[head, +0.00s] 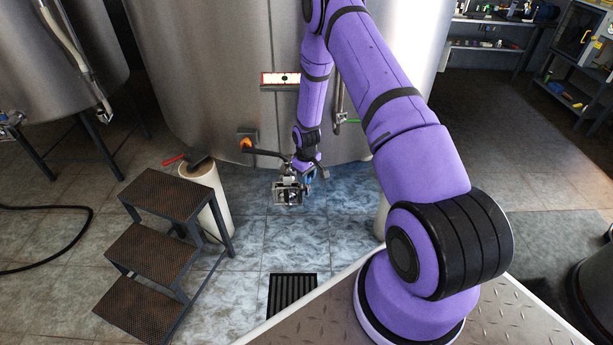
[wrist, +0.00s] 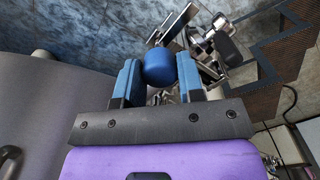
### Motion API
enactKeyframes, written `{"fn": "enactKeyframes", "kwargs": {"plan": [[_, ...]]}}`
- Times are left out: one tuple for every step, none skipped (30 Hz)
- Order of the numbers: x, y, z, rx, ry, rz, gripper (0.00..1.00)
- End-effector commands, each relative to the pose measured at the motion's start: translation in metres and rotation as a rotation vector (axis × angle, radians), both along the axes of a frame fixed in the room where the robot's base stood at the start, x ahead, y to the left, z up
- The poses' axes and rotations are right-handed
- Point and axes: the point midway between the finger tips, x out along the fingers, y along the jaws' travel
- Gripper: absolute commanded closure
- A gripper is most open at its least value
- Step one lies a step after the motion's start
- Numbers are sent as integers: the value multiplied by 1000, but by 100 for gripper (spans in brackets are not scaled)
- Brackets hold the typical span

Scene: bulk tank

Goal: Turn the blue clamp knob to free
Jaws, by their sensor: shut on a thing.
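The blue clamp knob (wrist: 159,67) is a rounded blue piece in the wrist view, between the blue fingers of my gripper (wrist: 158,80). The fingers are closed against its two sides. Behind it in the wrist view is a metal clamp assembly (wrist: 200,45) with bright plates and a dark block. In the head view my gripper (head: 304,174) is low in front of the tank, at the metal clamp assembly (head: 288,192). The knob is too small and covered there to make out clearly. The angle to which the knob is turned cannot be read.
A large steel tank (head: 215,75) stands behind my gripper. A dark lever with an orange end (head: 246,144) juts out just left of it. Dark steps (head: 160,240) stand to the left, beside a pale cylinder (head: 203,190). A floor grate (head: 291,294) lies in front on bare tiles.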

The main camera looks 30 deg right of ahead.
Motion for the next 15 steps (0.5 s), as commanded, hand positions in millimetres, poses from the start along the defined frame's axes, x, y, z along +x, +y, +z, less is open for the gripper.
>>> {"fn": "enactKeyframes", "kwargs": {"plan": [[0, 0, 0, -1, -1, 2, 88], [0, 0, 0, -1, -1, 3, 88], [0, 0, 0, -1, -1, 3, 88], [0, 0, 0, -1, -1, 3, 88], [0, 0, 0, -1, -1, 3, 88], [0, 0, 0, -1, -1, 3, 88], [0, 0, 0, -1, -1, 3, 88], [0, 0, 0, -1, -1, 2, 88], [0, 0, 0, -1, -1, 2, 88], [0, 0, 0, -1, -1, 2, 88], [0, 0, 0, -1, -1, 2, 58], [0, 0, 0, 0, -1, 2, 49], [0, 0, 0, 0, -1, 2, 42], [0, 0, 0, 0, -1, 2, 39], [0, 0, 0, 0, -1, 2, 39]]}}
